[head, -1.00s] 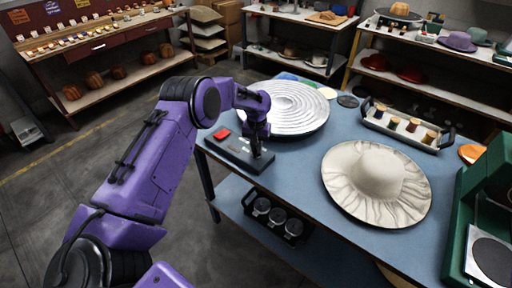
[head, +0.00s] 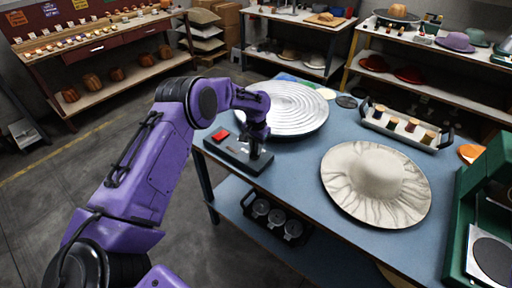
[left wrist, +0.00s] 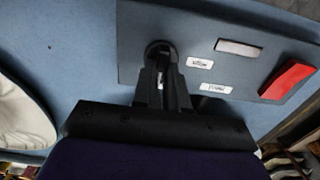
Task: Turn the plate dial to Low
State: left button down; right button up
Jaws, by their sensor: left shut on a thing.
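The dark control box (head: 232,154) stands at the left edge of the blue table, with a red switch (head: 220,135) and pale labels on top. My left gripper (head: 254,152) points down at the right end of the box. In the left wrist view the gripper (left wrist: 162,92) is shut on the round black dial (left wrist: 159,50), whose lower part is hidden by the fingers. Several white labels (left wrist: 200,63) lie beside the dial; their words are too blurred to read. The red switch (left wrist: 288,79) is at the far right end. My right gripper is not in view.
A round ridged silver plate (head: 290,110) lies just behind the box. A cream wide-brimmed hat (head: 376,186) lies on the table (head: 290,185) to the right. A tray with wooden knobs (head: 405,128) is behind it, and a green press (head: 470,215) stands at the right edge.

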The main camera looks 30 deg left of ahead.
pick_arm(q)
jog(key=c, duration=1.2)
grip_release()
jog(key=shift+o, duration=0.2)
notch_tip(320, 180, up, 10)
jog(key=b, duration=0.2)
jog(key=shift+r, duration=0.25)
jog(key=shift+a, duration=0.1)
